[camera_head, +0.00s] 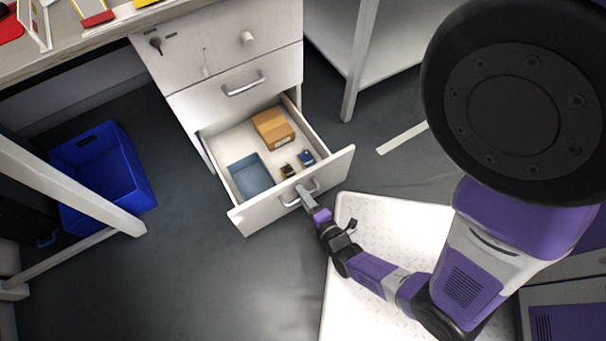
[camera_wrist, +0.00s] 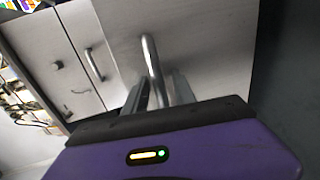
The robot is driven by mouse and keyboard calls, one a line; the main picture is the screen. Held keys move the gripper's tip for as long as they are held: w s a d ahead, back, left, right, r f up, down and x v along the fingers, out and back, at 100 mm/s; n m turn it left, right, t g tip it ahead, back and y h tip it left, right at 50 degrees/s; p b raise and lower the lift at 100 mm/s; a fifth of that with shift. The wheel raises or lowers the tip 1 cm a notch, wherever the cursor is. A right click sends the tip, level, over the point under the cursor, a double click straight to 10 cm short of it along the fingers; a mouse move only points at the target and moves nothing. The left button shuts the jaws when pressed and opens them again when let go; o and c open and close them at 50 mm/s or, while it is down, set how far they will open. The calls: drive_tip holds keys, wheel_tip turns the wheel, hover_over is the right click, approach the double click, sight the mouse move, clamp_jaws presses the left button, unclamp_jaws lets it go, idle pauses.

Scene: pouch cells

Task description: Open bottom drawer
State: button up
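The bottom drawer (camera_head: 247,219) of the white cabinet stands pulled well out, with its inside showing. Its metal bar handle (camera_head: 291,203) is on the front panel. My gripper (camera_head: 307,195) is at this handle, in front of the drawer. In the wrist view the handle (camera_wrist: 151,55) runs down between the two fingers of my gripper (camera_wrist: 158,92), which look closed around it. The fingers hide part of the handle.
The drawer holds a cardboard box (camera_head: 273,127), a blue tray (camera_head: 251,176) and small items. The upper drawer (camera_head: 237,67) is shut. A blue crate (camera_head: 103,172) stands left on the floor. A table leg (camera_head: 358,65) is behind right. Floor left of the drawer front is clear.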

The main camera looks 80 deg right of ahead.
idle(0.3)
drive_tip(key=p+v, duration=0.1)
drive_tip(key=v, duration=0.6)
drive_tip(key=shift+s+a, duration=0.25)
drive_tip(key=shift+r, duration=0.1)
idle(0.3)
